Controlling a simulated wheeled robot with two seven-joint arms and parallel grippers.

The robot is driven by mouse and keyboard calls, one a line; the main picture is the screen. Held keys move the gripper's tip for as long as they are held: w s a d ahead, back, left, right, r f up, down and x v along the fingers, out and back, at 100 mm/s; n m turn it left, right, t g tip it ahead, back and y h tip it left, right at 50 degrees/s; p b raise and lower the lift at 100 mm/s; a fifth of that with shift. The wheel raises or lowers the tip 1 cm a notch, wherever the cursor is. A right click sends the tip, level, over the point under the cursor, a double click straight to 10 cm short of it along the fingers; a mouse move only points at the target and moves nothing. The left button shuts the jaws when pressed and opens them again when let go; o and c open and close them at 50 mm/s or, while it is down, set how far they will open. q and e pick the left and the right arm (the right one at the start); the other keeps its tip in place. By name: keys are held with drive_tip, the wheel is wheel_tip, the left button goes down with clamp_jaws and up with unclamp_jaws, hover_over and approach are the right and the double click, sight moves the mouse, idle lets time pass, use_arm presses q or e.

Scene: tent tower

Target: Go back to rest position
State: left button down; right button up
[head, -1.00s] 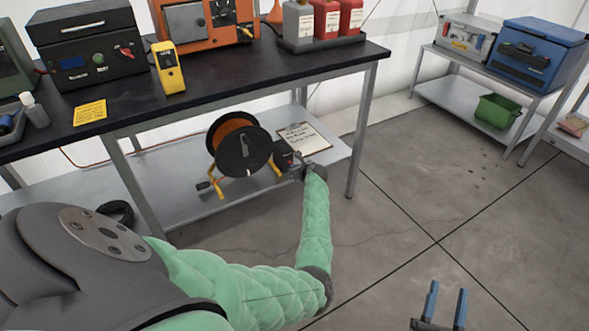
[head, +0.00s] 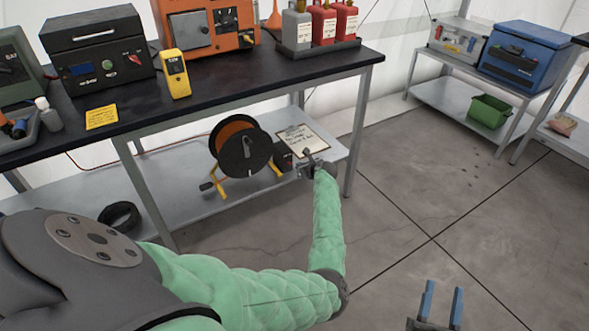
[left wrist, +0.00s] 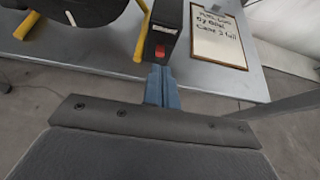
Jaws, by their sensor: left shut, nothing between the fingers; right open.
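My left arm, in a green quilted sleeve, reaches from the left toward the lower shelf in the head view. Its gripper (head: 306,160) is small and partly hard to see there, beside a black box (head: 284,155) on the cable reel's right. In the left wrist view the blue fingers (left wrist: 160,82) are together and empty, just below the box's red button (left wrist: 160,51). I cannot tell whether they touch the box. My right gripper (head: 443,288) is at the bottom right of the head view, its two blue fingers apart and empty above the floor.
The black-topped bench (head: 215,90) stands above the lower shelf (head: 200,205). The cable reel (head: 243,153) and a clipboard (head: 303,140) are close to my left gripper. A bench leg (head: 356,130) stands to its right. The floor at right is open.

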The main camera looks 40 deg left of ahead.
use_arm(q)
drive_tip(key=shift+v, duration=0.75)
use_arm(e)
drive_tip(key=shift+s+r, duration=0.2)
drive_tip(key=shift+s, duration=0.2)
use_arm(q)
drive_tip(key=shift+r, duration=0.15)
use_arm(e)
drive_tip(key=shift+d, duration=0.1)
